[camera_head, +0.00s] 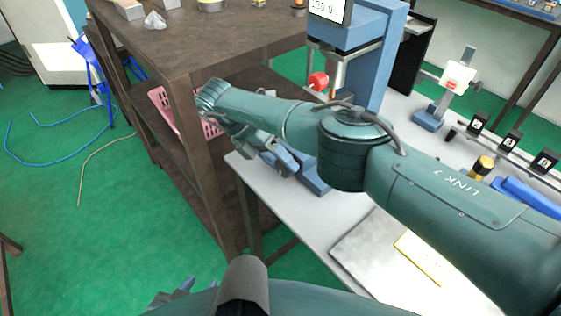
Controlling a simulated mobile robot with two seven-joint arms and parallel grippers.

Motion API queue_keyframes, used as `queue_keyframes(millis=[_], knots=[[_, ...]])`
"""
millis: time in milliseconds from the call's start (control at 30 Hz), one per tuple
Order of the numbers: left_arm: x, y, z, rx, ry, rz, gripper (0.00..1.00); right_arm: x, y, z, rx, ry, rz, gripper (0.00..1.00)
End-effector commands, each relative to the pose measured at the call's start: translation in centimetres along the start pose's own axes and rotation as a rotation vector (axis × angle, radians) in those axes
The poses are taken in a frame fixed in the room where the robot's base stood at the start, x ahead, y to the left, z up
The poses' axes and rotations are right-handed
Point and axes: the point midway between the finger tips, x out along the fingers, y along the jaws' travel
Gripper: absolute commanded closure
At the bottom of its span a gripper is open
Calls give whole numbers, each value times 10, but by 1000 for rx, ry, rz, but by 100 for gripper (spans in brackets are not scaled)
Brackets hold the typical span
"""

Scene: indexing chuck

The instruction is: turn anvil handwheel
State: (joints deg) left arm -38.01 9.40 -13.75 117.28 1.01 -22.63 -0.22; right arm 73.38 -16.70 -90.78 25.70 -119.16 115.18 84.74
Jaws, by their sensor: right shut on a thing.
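A blue bench machine (371,62) with a small display (329,8) stands on the white table. A red round knob (318,81) shows below its head. My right arm reaches in from the right and crosses in front of the machine's lower part. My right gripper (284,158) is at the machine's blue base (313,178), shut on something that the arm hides. I cannot make out the anvil handwheel; the arm covers that area. Part of my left gripper (172,294) shows at the bottom edge; its fingers are mostly cut off or hidden.
A brown shelf unit (200,45) stands close on the left, with a pink basket (165,108) inside. The white table (345,222) holds a grey plate (375,250) with a yellow strip. A small stand (458,75) and several black blocks (510,141) are at the right.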

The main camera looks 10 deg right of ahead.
Motion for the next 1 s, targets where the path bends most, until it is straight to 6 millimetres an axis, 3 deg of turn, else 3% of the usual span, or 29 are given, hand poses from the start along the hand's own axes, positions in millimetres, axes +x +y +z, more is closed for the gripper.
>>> queue_keyframes(millis=[633,667,900,1000], knots=[[0,0,1,-1,4,0,64,0,1,-1,-13,0,-19,80],[0,0,1,-2,4,0,64,0,1,-1,-13,0,-19,56],[0,0,1,-4,4,-1,64,0,1,-1,-12,1,-20,37],[0,0,1,-4,4,-1,64,0,1,0,-11,1,-20,36]])
